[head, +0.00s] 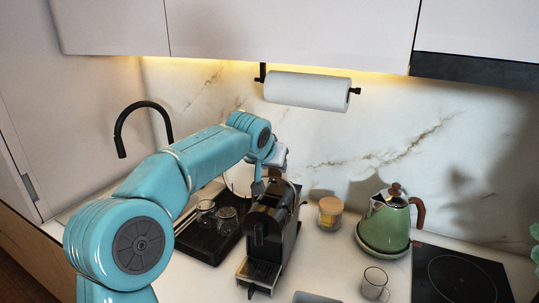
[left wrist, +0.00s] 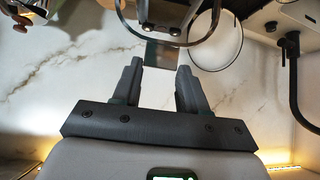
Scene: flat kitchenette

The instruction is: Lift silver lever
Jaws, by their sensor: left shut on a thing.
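The black coffee machine (head: 268,228) stands on the counter, with its drip tray at the front. In the head view the lever is mostly hidden by the gripper and arm. My right gripper is not in view.
A black tray with glasses (head: 190,242) lies left of the machine. To the right are a lidded jar (head: 329,213), a green kettle (head: 384,222), a glass cup (head: 374,284) and a black hob (head: 460,276). A paper towel roll (head: 307,90) hangs above, and a black faucet (head: 140,106) stands behind.

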